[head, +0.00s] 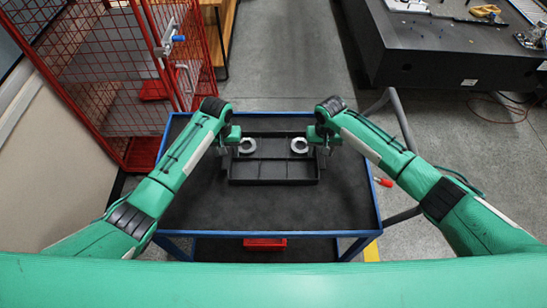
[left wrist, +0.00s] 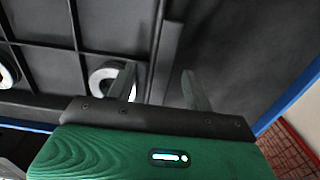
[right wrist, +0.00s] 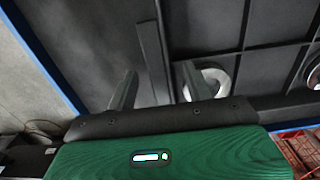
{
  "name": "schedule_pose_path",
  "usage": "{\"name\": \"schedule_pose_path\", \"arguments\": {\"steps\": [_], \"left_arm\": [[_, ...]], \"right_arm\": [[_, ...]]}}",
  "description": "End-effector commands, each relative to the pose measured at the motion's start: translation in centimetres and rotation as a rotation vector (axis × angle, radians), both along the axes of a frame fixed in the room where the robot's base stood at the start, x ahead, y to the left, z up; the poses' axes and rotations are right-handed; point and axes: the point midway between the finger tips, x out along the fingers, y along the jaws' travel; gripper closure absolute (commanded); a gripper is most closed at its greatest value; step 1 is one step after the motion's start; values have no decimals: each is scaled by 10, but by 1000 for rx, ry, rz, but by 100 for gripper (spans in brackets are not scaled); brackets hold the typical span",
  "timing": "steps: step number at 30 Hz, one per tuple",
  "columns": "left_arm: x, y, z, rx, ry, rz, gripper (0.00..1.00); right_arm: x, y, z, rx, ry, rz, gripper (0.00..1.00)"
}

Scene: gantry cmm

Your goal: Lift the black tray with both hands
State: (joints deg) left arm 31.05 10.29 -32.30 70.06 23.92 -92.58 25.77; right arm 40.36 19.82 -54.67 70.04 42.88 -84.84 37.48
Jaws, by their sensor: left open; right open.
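The black tray (head: 273,181) lies on the dark top of a blue-framed cart. It is divided into compartments and holds two pale metal rings, one near the left side (head: 247,146) and one near the right side (head: 300,145). My left gripper (head: 231,149) is at the tray's left side, open and empty. In the left wrist view its fingers (left wrist: 160,88) appear on either side of the tray's side wall (left wrist: 167,55). My right gripper (head: 324,149) is at the right side, also open; its fingers (right wrist: 155,88) likewise appear either side of the wall (right wrist: 152,55). Finger depth is unclear.
The cart top (head: 280,212) is clear in front of the tray. A red mesh cage (head: 110,70) stands at the left. A large dark table (head: 440,45) stands at the back right. A red bin (head: 265,243) sits low under the cart's front edge.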

Motion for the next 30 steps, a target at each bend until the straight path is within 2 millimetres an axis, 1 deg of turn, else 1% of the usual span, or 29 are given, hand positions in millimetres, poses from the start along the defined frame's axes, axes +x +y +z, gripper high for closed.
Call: {"name": "schedule_pose_path", "arguments": {"steps": [4, 11, 12, 14, 15, 19, 20, 30], "left_arm": [[0, 0, -5, 0, 1, 0, 48], [0, 0, -6, 0, 1, -1, 48], [0, 0, -6, 0, 1, -1, 52], [0, 0, -6, 0, 1, -1, 64], [0, 0, -6, 0, 1, -1, 72], [0, 0, -6, 0, 0, -1, 97], [0, 0, -6, 0, 1, -1, 100], [1, 0, -3, 0, -2, -1, 100]], "right_arm": [[0, 0, -5, 0, -1, 1, 48], [0, 0, -6, 1, -1, 1, 48], [0, 0, -6, 1, -1, 1, 52], [0, 0, -6, 1, -1, 1, 64], [0, 0, -5, 1, -1, 1, 72], [0, 0, -5, 1, -1, 0, 97], [0, 0, -5, 1, -1, 0, 100], [1, 1, -3, 2, -3, 0, 100]]}}
